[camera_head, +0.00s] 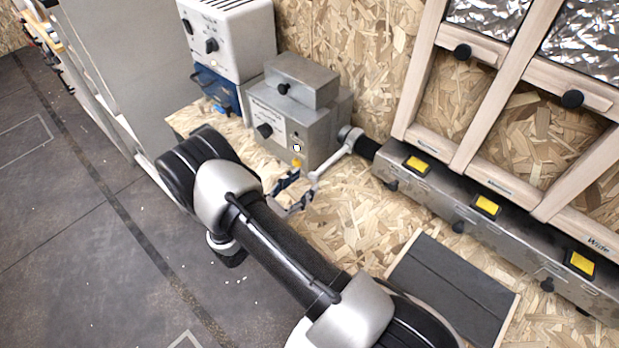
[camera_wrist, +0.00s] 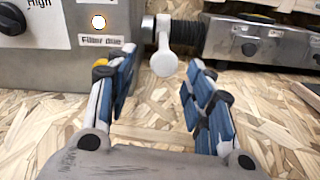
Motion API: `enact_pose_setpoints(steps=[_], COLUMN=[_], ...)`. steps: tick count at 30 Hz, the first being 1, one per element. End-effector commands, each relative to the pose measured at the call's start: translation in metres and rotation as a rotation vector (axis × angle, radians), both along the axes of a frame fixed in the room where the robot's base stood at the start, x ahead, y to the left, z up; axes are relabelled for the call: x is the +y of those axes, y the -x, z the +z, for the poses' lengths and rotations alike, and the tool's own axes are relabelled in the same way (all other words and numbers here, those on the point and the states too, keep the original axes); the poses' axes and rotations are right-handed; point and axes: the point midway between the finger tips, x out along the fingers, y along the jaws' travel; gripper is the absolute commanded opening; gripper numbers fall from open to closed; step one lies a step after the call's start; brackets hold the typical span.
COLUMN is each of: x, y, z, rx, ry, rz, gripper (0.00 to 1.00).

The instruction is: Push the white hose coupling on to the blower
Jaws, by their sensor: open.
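The white hose coupling (camera_head: 349,136) is beside the right side of the grey metal blower (camera_head: 318,142). A white bar runs from it toward me and ends in a rounded knob (camera_head: 314,177). In the wrist view the coupling's knob (camera_wrist: 164,64) is between and beyond my fingertips, with a clear gap on both sides.
A lit amber lamp (camera_wrist: 98,22) is on the blower's front. A white unit (camera_head: 232,40) stands behind left. A dark panel (camera_head: 452,290) lies front right. The chipboard bench around my gripper is clear.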

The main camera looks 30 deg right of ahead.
Motion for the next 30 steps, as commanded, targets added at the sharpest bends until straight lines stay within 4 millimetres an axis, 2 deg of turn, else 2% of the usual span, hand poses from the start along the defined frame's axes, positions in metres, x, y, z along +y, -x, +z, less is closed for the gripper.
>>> enact_pose_setpoints(steps=[3, 9, 25, 28, 30], x=[0.016, 0.027, 0.027, 0.025, 0.022], y=[0.005, 0.010, 0.010, 0.011, 0.013], z=[0.000, 0.000, 0.000, 0.007, 0.019], rx=[0.000, 0.000, -0.001, -0.011, -0.030], ry=[0.000, 0.000, 0.000, -0.013, -0.035], rz=[0.003, 0.001, -0.001, -0.021, -0.056], gripper=[0.48, 0.48, 0.48, 0.48, 0.48])
